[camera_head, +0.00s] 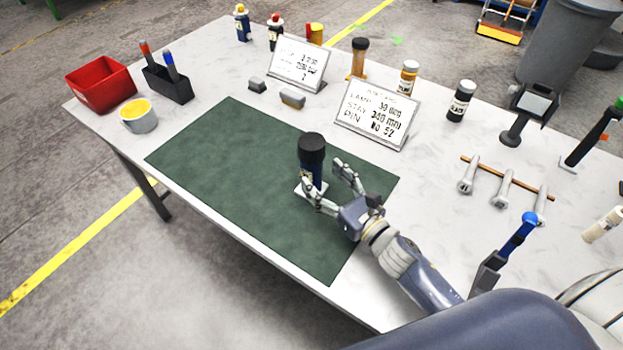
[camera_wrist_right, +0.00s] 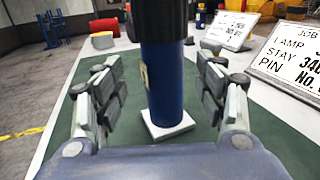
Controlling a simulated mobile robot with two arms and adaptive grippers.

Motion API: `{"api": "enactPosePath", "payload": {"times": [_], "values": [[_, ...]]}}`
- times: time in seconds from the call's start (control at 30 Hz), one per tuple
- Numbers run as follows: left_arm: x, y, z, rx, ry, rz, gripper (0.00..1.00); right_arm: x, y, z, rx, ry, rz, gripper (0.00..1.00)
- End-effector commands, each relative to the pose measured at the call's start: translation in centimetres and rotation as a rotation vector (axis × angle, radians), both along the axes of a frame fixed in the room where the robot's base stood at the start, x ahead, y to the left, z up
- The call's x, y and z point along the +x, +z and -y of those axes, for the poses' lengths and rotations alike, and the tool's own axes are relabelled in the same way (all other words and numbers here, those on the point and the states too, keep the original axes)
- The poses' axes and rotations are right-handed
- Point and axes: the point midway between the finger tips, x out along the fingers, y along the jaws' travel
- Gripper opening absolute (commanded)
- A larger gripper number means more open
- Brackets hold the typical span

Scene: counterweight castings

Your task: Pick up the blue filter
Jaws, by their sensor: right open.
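The blue filter (camera_head: 312,173) stands upright on a small white square base (camera_head: 303,190) on the green mat (camera_head: 230,170). It has a wide black top (camera_head: 312,148) and a dark blue body. My right gripper (camera_head: 327,184) is open, with its fingers on either side of the filter's body, below the black top. In the right wrist view the blue filter (camera_wrist_right: 163,85) stands between the two open fingers (camera_wrist_right: 162,95), with gaps on both sides. Part of its lower body is hidden by a finger in the head view. My left gripper is not in view.
Two sign boards (camera_head: 376,113) (camera_head: 298,63) stand behind the mat. A red bin (camera_head: 100,82), a yellow-filled cup (camera_head: 139,116) and a black holder (camera_head: 168,84) are at the left. Several bottles line the back. Bolts on a rod (camera_head: 503,187) lie at right. The mat's left is clear.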

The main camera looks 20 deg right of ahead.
Motion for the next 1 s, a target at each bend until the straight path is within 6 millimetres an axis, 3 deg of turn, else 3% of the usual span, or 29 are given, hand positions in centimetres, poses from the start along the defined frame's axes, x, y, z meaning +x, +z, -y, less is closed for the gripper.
{"api": "enactPosePath", "payload": {"times": [0.23, 0.5, 0.83, 0.87, 1.0], "values": [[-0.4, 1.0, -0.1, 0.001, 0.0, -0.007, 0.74, 1.8, 0.5, -0.5, 0.002, -0.001, 0.0, 0.65], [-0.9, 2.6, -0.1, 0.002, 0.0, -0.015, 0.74, 5.2, 0.8, -1.3, 0.002, -0.001, -0.001, 0.65], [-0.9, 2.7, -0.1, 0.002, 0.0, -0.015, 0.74, 5.9, 0.5, -1.6, 0.001, 0.001, -0.001, 0.65], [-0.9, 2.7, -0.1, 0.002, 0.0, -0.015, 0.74, 5.9, 0.5, -1.6, 0.001, 0.001, -0.001, 0.63], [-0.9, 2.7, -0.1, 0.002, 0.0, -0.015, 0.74, 5.9, 0.6, -1.6, 0.001, 0.0, -0.001, 0.31]]}}
